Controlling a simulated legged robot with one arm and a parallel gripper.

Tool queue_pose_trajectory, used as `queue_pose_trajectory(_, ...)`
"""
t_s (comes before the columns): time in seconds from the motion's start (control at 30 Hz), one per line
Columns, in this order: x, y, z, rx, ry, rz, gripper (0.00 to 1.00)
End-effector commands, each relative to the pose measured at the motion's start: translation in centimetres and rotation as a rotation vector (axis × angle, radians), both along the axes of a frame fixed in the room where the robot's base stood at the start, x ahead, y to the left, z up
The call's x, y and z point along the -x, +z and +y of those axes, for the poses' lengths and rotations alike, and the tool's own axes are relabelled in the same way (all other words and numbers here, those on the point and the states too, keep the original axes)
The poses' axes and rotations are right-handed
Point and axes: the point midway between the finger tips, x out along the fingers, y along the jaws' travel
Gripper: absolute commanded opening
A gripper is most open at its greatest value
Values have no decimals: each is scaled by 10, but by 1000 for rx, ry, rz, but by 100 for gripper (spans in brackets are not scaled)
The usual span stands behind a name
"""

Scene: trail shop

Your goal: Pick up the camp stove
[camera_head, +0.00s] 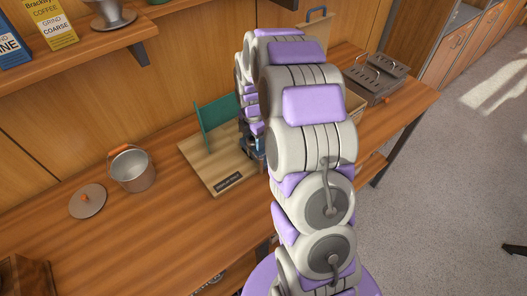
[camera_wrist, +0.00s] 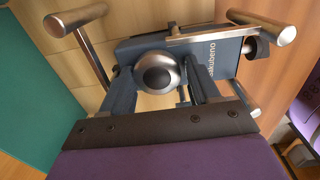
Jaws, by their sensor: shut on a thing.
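The camp stove (camera_wrist: 215,55) fills the upper middle of the wrist view. It has a dark blue body with pale lettering, a round silver burner and metal support arms with thick rod ends. My gripper (camera_wrist: 160,86) has its dark fingers on either side of the burner and is shut on the stove. In the head view my arm hides most of the stove; a small blue and dark part (camera_head: 250,147) shows left of the arm, above the wooden display board (camera_head: 215,177). I cannot tell whether the stove touches the board.
A green upright panel (camera_head: 217,121) stands on the board, close by the stove. A lidless pot (camera_head: 133,172) and its lid (camera_head: 88,201) are at left on the wooden counter (camera_head: 110,240). A grey two-handled item (camera_head: 375,82) lies at the back right. A shelf (camera_head: 85,48) hangs above left.

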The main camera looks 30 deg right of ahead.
Motion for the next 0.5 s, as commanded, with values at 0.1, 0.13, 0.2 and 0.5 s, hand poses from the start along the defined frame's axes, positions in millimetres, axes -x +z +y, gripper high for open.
queue_pose_trajectory(0.1,18,-31,6,-18,-1,68,17)
queue_pose_trajectory(0.13,18,-30,6,-18,-1,68,17)
queue_pose_trajectory(0.2,17,-29,6,-18,-1,68,17)
queue_pose_trajectory(0.5,18,-22,8,-18,0,67,17)
